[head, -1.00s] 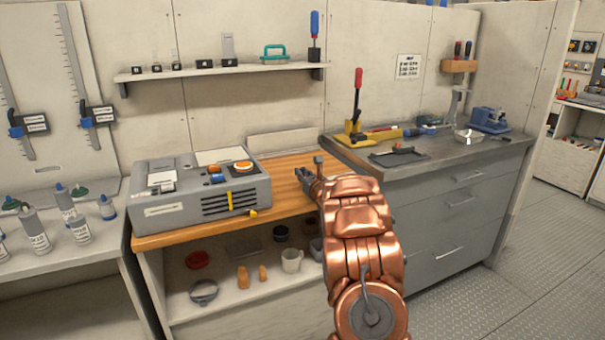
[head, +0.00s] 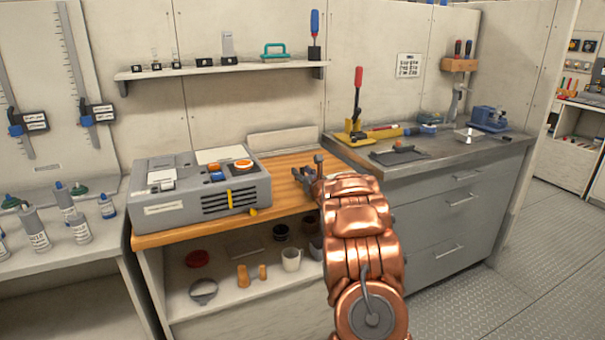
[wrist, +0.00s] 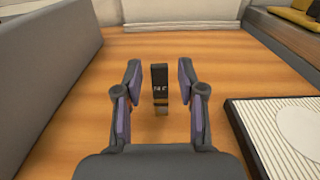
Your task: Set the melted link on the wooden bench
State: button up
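The link (wrist: 160,88) is a small dark upright piece with pale lettering and a brownish lower end. In the wrist view it appears on the wooden bench (wrist: 70,140), between my spread fingers with a gap on each side. My gripper (wrist: 159,76) is open and low over the bench. In the head view my gripper (head: 304,178) is over the right part of the wooden bench (head: 285,172). I cannot make out the link there, and I cannot tell from the small picture whether it is melted.
A grey device (head: 205,187) stands left on the bench, its wall (wrist: 50,70) close by. A white ribbed pad (wrist: 285,135) in a dark frame lies to the right. A grey metal counter (head: 450,150) with tools adjoins. Bare wood shows around the link.

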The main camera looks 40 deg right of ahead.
jog(key=shift+r, duration=0.2)
jog(key=shift+s+a+f, duration=0.1)
jog(key=shift+s, duration=0.2)
jog(key=b+v, duration=0.1)
jog(key=v, duration=1)
jog(key=shift+s, duration=0.2)
jog(key=shift+a, duration=0.1)
